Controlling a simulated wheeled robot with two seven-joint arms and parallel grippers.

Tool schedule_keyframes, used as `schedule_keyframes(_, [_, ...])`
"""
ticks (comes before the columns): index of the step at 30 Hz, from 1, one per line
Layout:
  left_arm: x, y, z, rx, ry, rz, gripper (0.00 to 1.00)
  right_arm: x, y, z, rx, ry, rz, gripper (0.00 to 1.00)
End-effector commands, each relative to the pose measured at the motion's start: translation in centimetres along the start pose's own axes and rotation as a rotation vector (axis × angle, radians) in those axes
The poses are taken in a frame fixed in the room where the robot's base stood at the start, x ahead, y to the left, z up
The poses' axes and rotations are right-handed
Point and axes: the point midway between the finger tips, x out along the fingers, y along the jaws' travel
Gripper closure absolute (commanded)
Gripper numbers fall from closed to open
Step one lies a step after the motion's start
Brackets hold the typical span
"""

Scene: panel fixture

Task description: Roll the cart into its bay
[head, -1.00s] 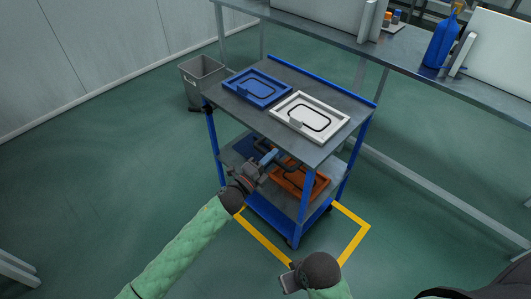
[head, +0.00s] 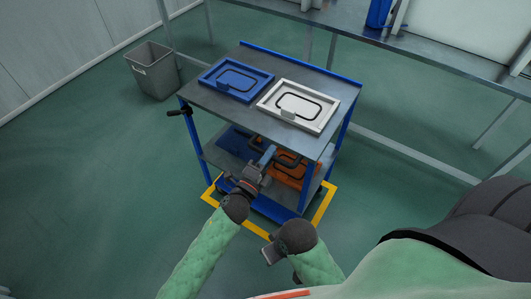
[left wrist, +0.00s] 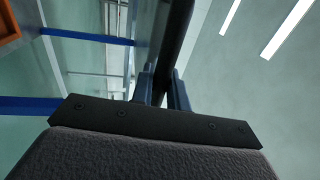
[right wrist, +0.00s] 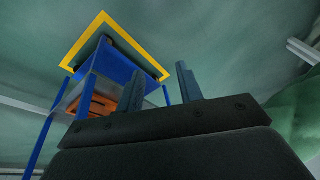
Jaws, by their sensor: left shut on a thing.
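The cart (head: 225,108) has a grey top, blue posts and lower shelves. It stands over the bay, a yellow floor outline (head: 326,205) whose left, front and right parts show around the cart's foot. The far side of the outline is hidden. My left gripper (head: 268,158) is at the cart's near side, shut on a black handle bar (left wrist: 178,40), which runs between its fingers in the left wrist view. My right gripper (head: 270,256) is low in front of the cart, apart from it. Its fingers (right wrist: 164,85) stand apart and empty in the right wrist view.
A blue panel (head: 236,80) and a white panel (head: 298,105) lie on the cart top, an orange panel (head: 285,172) below. A grey bin (head: 152,72) stands left of the cart. A long bench (head: 420,56) runs behind. The floor at left is clear.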

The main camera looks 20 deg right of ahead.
Motion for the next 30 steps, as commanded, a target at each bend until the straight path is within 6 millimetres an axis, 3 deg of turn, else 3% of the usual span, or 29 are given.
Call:
schedule_keyframes(8, [-0.1, 0.2, 0.0, 0.0, -0.001, 0.003, 1.0, 0.1, 0.4, 0.1, -0.007, -0.002, 0.008, 0.64])
schedule_keyframes(9, [-0.1, 0.2, 0.0, 0.0, -0.001, 0.003, 0.8, 0.1, 0.5, 0.2, -0.009, -0.002, 0.009, 0.64])
schedule_keyframes(12, [-0.1, 0.2, 0.0, 0.0, -0.001, 0.003, 0.65, 0.2, 0.6, 0.3, -0.012, -0.005, 0.012, 0.64])
schedule_keyframes(22, [-0.4, 0.1, 0.0, 0.0, -0.001, 0.001, 0.65, 0.4, 0.4, 0.5, -0.008, -0.008, 0.008, 0.64])
schedule_keyframes(30, [-4.0, 0.4, 0.0, 0.0, -0.001, 0.003, 0.65, 1.8, -0.6, -0.1, -0.005, 0.03, -0.019, 0.64])
